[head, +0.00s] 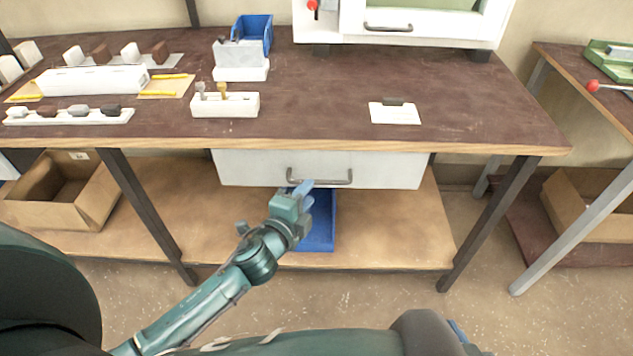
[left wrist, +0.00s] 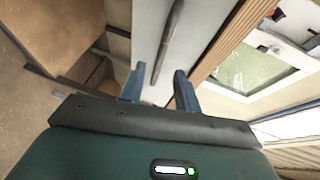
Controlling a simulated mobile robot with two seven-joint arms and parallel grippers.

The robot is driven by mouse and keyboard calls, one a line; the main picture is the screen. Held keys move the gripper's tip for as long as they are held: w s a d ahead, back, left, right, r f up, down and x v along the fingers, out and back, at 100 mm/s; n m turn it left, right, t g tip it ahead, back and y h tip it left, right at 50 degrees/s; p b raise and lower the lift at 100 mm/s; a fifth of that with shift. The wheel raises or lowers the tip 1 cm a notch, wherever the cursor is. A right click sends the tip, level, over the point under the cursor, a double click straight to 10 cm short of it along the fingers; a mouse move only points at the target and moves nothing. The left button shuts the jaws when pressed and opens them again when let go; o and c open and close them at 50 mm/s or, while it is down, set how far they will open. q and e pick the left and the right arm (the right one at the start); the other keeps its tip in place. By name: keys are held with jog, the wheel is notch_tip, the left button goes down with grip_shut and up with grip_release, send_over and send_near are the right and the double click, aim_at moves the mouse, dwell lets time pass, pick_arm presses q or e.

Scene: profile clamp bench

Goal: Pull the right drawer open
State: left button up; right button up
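A white drawer (head: 260,168) is set under the front edge of the brown bench and looks shut. Its dark bar handle (head: 335,183) runs across the middle of its front. My left gripper (head: 303,187) is at the left part of this handle. In the left wrist view, the two blue fingers of the left gripper (left wrist: 157,78) stand apart, with the handle (left wrist: 166,45) running between and beyond them. I see a gap beside the handle, and no clear grip on it. My right gripper does not show.
The bench top (head: 320,100) holds a white block rack (head: 225,104), a blue bin (head: 254,33) and a white cabinet (head: 400,23). A blue tray (head: 321,225) lies on the lower shelf below the drawer. The floor in front is clear.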

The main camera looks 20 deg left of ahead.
aim_at(317, 182)
pick_arm(q)
jog(key=x, duration=0.6)
jog(key=shift+w, duration=0.15)
grip_shut()
dwell(0.4)
